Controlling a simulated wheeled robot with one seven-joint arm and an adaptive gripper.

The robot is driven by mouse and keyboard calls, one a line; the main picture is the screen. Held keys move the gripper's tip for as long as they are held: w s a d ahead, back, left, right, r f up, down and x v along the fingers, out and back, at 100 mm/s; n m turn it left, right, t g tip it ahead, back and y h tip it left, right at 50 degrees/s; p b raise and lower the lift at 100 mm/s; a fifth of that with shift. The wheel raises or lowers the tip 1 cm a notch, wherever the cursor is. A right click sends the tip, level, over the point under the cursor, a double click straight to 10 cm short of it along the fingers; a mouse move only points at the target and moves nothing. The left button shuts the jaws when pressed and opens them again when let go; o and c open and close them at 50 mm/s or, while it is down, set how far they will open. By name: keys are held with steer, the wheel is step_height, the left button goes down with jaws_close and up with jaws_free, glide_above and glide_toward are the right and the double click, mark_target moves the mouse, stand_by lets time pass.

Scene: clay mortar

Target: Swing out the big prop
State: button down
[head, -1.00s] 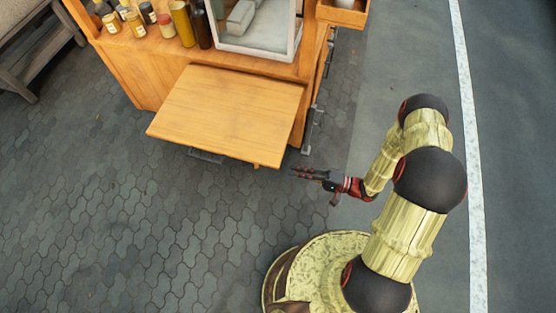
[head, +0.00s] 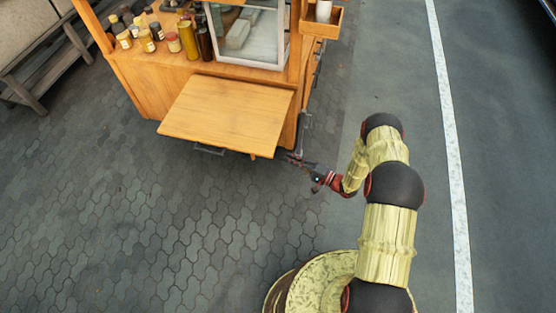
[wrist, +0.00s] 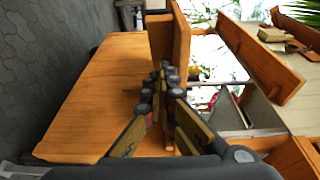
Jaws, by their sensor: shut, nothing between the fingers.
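I cannot clearly pick out the big prop. A grey metal bar (head: 304,130) stands at the cart's right front corner, and a short wooden piece (head: 253,156) shows below the shelf's front edge; I cannot tell whether either is the prop. The fold-out wooden shelf (head: 228,113) juts level from the cart front and also shows at left in the wrist view (wrist: 100,90). My gripper (head: 287,157) is shut and empty, just right of the shelf's near right corner, close to the bar. In the wrist view my gripper (wrist: 166,75) points along the shelf's side.
The wooden cart (head: 155,90) carries bottles and jars (head: 150,36) and a glass case (head: 245,35). A small side tray (head: 322,22) sticks out at its right. A grey handle (head: 208,149) shows under the shelf. A bench (head: 45,70) stands far left. The paving in front is clear.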

steer(key=x, duration=0.9)
steer(key=shift+s+a, duration=0.1)
steer(key=shift+a, duration=0.2)
steer(key=shift+s+a, duration=0.2)
steer(key=shift+a, duration=0.85)
steer(key=shift+s+a, duration=0.1)
steer(key=shift+a, duration=0.5)
steer(key=shift+a, duration=0.1)
